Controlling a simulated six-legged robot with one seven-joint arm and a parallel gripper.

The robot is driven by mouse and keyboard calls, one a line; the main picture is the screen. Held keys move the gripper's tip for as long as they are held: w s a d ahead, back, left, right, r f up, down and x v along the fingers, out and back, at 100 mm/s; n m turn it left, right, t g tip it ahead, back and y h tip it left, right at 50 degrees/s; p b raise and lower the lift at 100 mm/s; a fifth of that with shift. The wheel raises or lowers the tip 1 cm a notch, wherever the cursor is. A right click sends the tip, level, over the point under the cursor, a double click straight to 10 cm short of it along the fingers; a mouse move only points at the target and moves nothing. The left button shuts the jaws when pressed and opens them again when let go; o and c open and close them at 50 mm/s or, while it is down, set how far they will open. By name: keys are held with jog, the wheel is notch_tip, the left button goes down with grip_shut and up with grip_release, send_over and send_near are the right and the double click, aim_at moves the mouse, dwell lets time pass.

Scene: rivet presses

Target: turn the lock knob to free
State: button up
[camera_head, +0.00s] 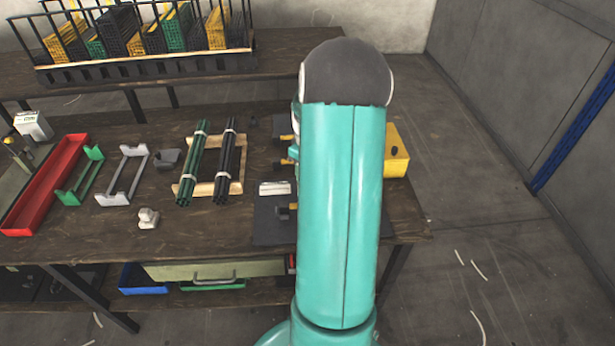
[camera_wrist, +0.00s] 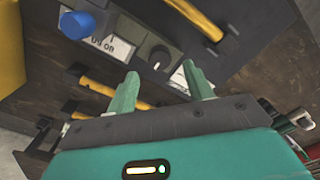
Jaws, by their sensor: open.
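In the wrist view, a dark olive round knob (camera_wrist: 157,58), which looks like the lock knob, sits on a dark panel (camera_wrist: 185,38) with a small pale mark near its lower edge. A blue knob (camera_wrist: 77,24) stands out to its left, by a white label (camera_wrist: 112,44) that is only partly readable. My gripper (camera_wrist: 160,80) is open and empty. Its two green fingers point toward the panel, one to each side below the olive knob, and I cannot tell whether they touch it.
Yellow bars (camera_wrist: 195,18) stand out near the panel. In the head view a yellow box (camera_head: 397,150) is right of my arm. The workbench (camera_head: 225,220) holds green and black rod bundles, a red tray (camera_head: 48,180) and brackets. Floor at right is clear.

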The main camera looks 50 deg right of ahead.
notch_tip(320, 180, up, 10)
jog(key=shift+f, duration=0.25)
dwell(0.5)
jog(key=w+a+r+t+h, duration=0.1)
jog(key=a+r, duration=0.5)
jog(key=a, duration=0.5)
jog(key=w+a+r+t+h, duration=0.15)
jog(key=a+r, duration=0.35)
jog(key=a, duration=0.7)
jog(key=s+a+r+t+y, duration=0.1)
jog(key=s+a, duration=0.4)
jog(key=a, duration=0.4)
jog(key=s+a+r+t+y, duration=0.1)
jog(key=s+a+t, duration=0.1)
jog(key=s+a, duration=0.3)
jog(key=a, duration=0.4)
jog(key=shift+a+n, duration=0.25)
jog(key=shift+n, duration=0.05)
jog(key=shift+y, duration=0.25)
